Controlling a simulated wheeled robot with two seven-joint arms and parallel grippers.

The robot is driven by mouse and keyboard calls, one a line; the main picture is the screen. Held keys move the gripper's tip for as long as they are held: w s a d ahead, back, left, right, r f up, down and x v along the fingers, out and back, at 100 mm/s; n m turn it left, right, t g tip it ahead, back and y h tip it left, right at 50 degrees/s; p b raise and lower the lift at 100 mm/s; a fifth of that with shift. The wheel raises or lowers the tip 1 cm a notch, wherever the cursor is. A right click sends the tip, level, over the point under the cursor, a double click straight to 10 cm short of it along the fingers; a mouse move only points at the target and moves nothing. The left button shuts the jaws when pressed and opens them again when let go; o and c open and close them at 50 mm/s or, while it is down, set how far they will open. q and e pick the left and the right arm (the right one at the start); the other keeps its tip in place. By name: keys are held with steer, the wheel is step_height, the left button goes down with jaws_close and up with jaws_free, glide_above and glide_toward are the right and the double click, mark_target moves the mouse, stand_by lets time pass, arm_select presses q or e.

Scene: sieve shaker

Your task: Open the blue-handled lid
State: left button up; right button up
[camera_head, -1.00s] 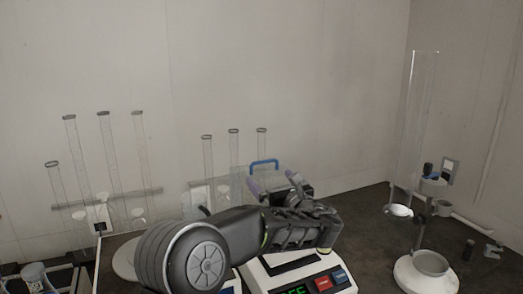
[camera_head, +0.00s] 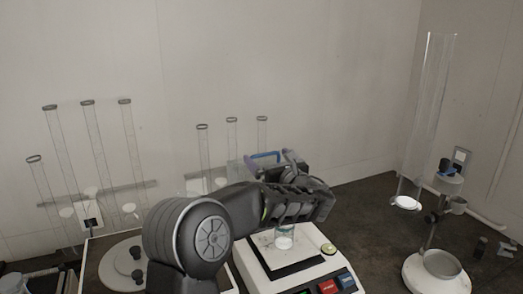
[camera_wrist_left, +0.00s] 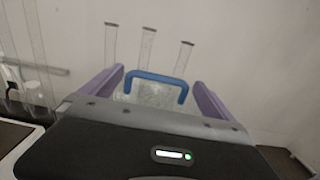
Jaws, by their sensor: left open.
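My forearm and wrist hide most of the clear box in the head view. My right gripper is not in view.
Tall clear tubes (camera_head: 95,145) line the back wall. A tall clear column (camera_head: 428,110) and a white-based stand (camera_head: 438,278) are at the right. The dark bench (camera_head: 372,215) is clear between.

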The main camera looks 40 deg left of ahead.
arm_select(q)
steer(key=p+x, duration=0.1)
steer(key=x, duration=0.4)
steer(key=shift+w+a, duration=0.1)
steer(key=shift+a, duration=0.1)
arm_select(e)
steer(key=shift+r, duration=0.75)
